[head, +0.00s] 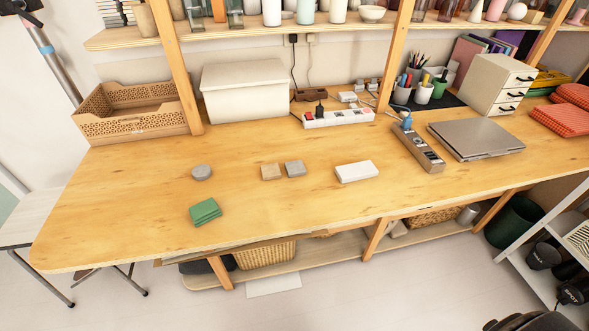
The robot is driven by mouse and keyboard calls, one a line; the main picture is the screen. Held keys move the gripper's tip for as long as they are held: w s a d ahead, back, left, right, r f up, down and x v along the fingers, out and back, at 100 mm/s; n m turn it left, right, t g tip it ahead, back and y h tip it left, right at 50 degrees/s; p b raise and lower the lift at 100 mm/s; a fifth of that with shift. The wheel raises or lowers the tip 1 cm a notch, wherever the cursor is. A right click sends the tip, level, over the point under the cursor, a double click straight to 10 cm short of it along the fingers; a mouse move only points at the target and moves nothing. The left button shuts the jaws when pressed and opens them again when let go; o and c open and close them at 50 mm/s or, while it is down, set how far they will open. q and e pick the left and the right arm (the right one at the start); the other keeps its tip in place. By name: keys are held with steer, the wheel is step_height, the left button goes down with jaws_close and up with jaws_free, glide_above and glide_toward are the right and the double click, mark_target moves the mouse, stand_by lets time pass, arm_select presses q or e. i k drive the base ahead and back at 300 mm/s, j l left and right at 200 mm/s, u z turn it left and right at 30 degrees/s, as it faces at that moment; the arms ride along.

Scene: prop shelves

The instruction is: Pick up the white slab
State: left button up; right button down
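The white slab (356,171) is a flat rectangular block lying on the wooden table (120,200), right of the middle. Its top face is bare and nothing touches it. Neither of my grippers is in the head view.
Left of the slab lie a grey block (295,168), a tan block (271,171), a round grey piece (201,172) and green squares (205,211). To its right are a power strip (418,149) and a laptop (476,139). A white box (245,92) stands behind.

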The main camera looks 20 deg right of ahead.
mark_target(358, 171)
steer(key=z, duration=1.1)
